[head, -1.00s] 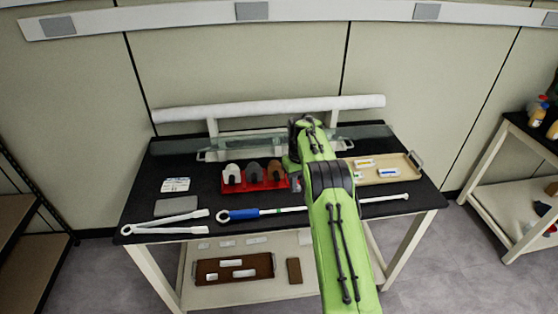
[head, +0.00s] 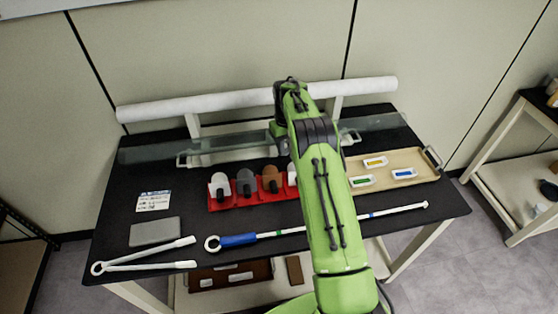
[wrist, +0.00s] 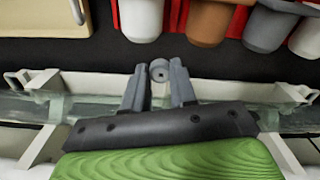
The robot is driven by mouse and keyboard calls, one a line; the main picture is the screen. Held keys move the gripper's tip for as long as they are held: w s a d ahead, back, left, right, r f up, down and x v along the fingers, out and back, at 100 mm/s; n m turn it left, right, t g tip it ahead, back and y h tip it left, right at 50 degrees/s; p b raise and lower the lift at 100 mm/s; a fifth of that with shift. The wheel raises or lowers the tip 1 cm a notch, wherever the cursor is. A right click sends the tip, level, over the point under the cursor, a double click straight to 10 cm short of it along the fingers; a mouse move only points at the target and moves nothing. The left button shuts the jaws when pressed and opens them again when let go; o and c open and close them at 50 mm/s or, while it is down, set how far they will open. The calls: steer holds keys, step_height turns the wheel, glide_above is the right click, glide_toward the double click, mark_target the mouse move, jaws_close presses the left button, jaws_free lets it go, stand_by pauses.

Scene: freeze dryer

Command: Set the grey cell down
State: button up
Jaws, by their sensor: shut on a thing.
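My gripper (wrist: 158,78) is shut on a small grey cylinder, the grey cell (wrist: 159,69), whose round end with a dark dot shows between the fingertips in the wrist view. The fingers reach over a long pale tray (wrist: 225,88) with a handle at each end. Whether the cell touches anything beneath it I cannot tell. In the head view my arm hides the fingertips and the cell. The same tray shows there (head: 222,156), behind the red rack (head: 222,204).
The rack holds several rounded pieces, white, grey (head: 246,178) and brown (head: 270,174). A clear panel (head: 150,150) runs along the back. A wooden tray (head: 405,160) stands right. Tongs (head: 150,263), a grey slab (head: 155,232) and a blue-handled rod (head: 238,240) lie in front.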

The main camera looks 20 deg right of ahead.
mark_target(285, 168)
step_height(285, 168, down, 7)
steer(key=shift+f, duration=0.15)
steer(key=shift+b, duration=0.35)
steer(key=o, duration=0.5)
steer(key=shift+f, duration=0.1)
